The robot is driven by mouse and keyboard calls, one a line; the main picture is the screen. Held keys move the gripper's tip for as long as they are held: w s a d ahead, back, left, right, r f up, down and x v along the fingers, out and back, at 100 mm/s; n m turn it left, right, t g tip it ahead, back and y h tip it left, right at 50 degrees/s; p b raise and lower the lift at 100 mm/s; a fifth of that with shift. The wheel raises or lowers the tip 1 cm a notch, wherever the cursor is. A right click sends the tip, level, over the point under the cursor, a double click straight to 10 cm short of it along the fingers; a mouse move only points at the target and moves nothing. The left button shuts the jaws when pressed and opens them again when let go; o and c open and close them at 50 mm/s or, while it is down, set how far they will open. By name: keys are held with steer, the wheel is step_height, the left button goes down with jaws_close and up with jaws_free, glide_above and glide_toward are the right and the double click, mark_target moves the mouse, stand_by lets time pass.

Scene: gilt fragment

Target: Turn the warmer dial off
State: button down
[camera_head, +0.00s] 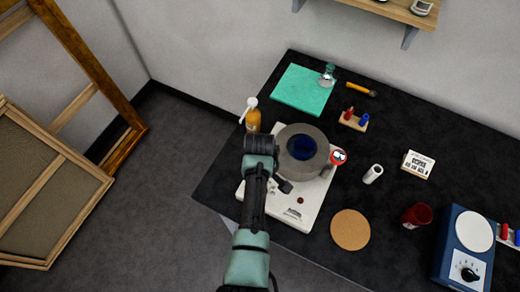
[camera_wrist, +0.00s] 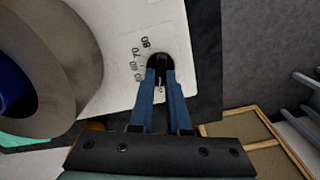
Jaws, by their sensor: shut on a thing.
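The warmer (camera_head: 310,212) is a white flat unit with a round grey pot (camera_head: 318,137) on it. The pot has a dark blue inside and also shows at the left of the wrist view (camera_wrist: 75,60). In the wrist view the warmer's black dial (camera_wrist: 156,59) sits on the white face, beside printed numbers that include 60, 70 and 80. My gripper (camera_wrist: 160,76) is shut on the dial, with one blue finger on each side. The fingers cover part of the dial, so its exact setting is hard to read. In the head view my arm hides the dial.
An amber bottle (camera_head: 253,122) stands close behind my wrist. A red-and-white round item (camera_head: 338,157), a white roll (camera_head: 373,174) and a cork disc (camera_head: 350,230) lie to the right. A blue device (camera_head: 462,248) with its own knob stands farther right. A green mat (camera_head: 300,90) lies behind.

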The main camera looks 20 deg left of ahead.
steer(key=shift+a+r+n, duration=0.1)
steer(key=shift+n, duration=0.5)
steer(key=c, duration=0.9)
jaws_free()
step_height(320, 180, up, 13)
steer(key=shift+f+b, duration=0.1)
steer(key=shift+b, duration=0.6)
